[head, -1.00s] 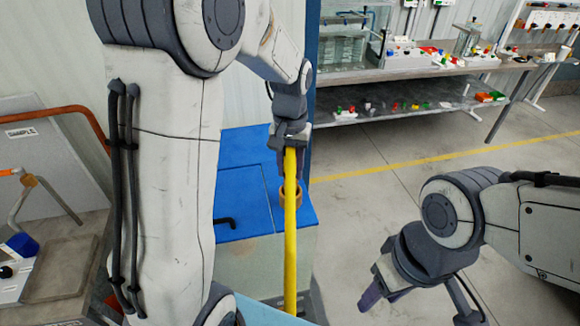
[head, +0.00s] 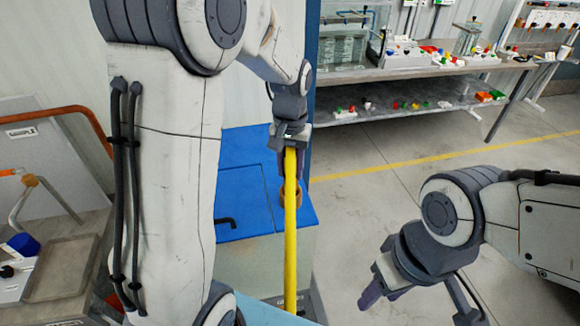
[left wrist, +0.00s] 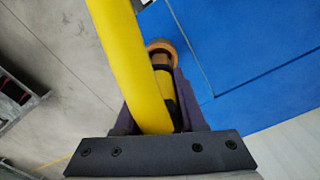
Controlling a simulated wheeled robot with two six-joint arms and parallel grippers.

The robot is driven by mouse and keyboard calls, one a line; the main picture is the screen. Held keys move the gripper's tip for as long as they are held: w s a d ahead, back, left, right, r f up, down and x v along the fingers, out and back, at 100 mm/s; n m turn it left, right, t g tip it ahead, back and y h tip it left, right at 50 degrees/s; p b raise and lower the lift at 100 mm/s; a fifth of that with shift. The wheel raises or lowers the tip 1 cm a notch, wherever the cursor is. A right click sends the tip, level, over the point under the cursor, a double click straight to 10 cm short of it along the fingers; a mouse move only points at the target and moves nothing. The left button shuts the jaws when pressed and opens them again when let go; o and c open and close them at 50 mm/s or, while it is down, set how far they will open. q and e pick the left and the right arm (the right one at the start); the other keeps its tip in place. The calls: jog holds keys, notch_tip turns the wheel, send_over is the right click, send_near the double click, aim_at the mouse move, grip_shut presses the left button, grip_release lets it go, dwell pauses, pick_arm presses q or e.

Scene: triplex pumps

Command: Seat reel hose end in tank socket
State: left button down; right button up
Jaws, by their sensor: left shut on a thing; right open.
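The yellow reel hose (head: 291,235) hangs down from my left gripper (head: 290,165), which is shut on it above the blue tank lid (head: 243,190). In the left wrist view the fingers (left wrist: 160,105) close on the yellow hose (left wrist: 132,60), just behind its end. My right gripper (head: 373,290) is open and empty over the floor.
A metal bench (head: 420,72) with several coloured parts stands at the back right. A worktop (head: 60,265) is at the left. The floor at right is clear.

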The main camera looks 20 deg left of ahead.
aim_at(291, 149)
pick_arm(q)
jog(key=shift+f+b, duration=1.85)
jog(key=shift+f, duration=0.75)
jog(key=shift+c, duration=2.1)
grip_release()
notch_tip(291, 149, up, 11)
jog(key=shift+f+b, duration=0.2)
jog(key=shift+b, duration=0.55)
